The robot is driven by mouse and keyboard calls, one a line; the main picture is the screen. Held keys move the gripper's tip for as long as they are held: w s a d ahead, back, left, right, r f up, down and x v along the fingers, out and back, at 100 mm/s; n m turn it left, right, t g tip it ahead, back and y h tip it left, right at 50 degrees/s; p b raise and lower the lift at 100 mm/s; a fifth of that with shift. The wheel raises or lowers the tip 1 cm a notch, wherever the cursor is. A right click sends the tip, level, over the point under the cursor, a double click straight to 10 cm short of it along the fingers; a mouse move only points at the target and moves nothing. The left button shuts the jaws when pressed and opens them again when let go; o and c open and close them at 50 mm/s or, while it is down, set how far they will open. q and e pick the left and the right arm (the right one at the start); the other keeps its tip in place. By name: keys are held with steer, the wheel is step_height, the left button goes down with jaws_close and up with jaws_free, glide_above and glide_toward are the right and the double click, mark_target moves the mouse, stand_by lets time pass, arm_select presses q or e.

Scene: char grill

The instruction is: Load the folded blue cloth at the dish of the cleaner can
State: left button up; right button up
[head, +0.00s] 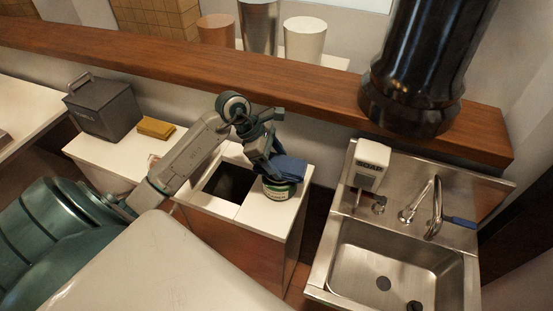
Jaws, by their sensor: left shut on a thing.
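The folded blue cloth (290,167) is dark blue and is held in my left gripper (274,160). The gripper is shut on it and points down. The cleaner can (278,190) is a short round can with a green and white label, standing on the white counter top right of a dark square opening. The cloth is at the top of the can and covers most of it, so the dish is hidden. I cannot tell whether the cloth presses on the dish. My right gripper is not in view.
The dark opening (229,183) is beside the can. A steel sink (392,262) with a soap dispenser (368,164) is at right. A wooden ledge (290,75) runs behind.

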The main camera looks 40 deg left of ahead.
mark_target(277, 162)
arm_select(q)
steer(key=shift+r+p, duration=0.45)
steer(key=shift+r, duration=0.95)
steer(key=shift+r+p, duration=0.55)
steer(key=shift+r, duration=1.55)
